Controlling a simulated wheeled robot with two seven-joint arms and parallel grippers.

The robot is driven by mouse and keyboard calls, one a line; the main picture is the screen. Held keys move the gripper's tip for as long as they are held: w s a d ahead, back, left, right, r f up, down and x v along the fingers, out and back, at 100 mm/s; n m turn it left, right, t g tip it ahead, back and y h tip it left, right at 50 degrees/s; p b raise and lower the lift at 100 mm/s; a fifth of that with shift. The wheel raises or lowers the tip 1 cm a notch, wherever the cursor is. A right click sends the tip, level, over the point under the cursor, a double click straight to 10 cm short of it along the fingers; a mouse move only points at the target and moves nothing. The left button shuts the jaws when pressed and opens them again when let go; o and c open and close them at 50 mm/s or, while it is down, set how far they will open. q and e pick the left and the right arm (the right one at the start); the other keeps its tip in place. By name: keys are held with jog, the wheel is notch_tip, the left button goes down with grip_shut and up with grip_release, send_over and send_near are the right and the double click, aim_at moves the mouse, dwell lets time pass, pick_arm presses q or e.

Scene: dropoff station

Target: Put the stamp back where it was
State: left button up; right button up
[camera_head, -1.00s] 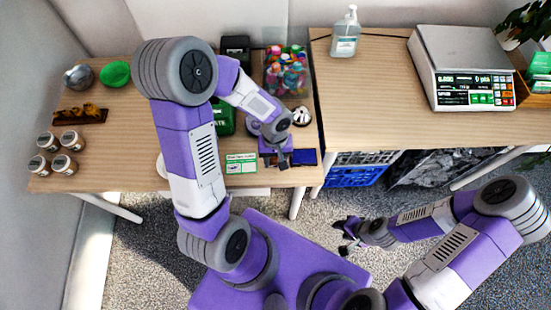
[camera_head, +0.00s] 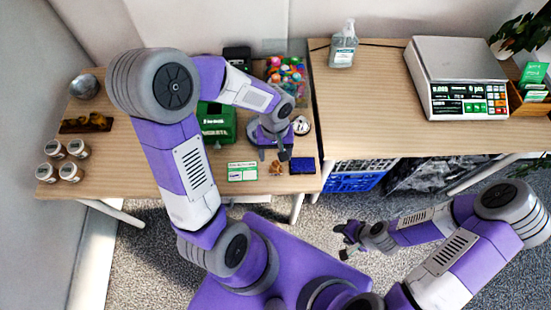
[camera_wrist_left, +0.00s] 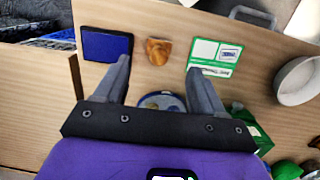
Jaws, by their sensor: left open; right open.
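A small brown wooden piece, seemingly the stamp (camera_head: 276,168), stands on the wooden table between a green-and-white card (camera_head: 242,171) and a dark blue ink pad (camera_head: 302,166). The left wrist view also shows the stamp (camera_wrist_left: 158,51), with the ink pad (camera_wrist_left: 107,45) on its left and the card (camera_wrist_left: 214,56) on its right. My left gripper (camera_head: 275,156) is open and empty above the table, just behind the stamp. In the wrist view its fingers point toward the stamp without touching it. My right gripper (camera_head: 346,237) is open and empty over the floor.
A green box (camera_head: 217,122), a container of colourful items (camera_head: 287,70) and a silver dome (camera_head: 301,125) stand near my left arm. Several jars (camera_head: 70,171) are at the left. A round blue-rimmed item (camera_wrist_left: 163,101) sits partly hidden between my left fingers.

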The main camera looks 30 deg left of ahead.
pick_arm(q)
jog(key=shift+w+a+r+p, duration=0.1)
jog(key=shift+r+p, duration=0.1)
jog(key=shift+r, duration=0.7)
jog(key=shift+w+r+p, duration=0.1)
jog(key=shift+r+p, duration=0.05)
jog(key=shift+r, duration=0.75)
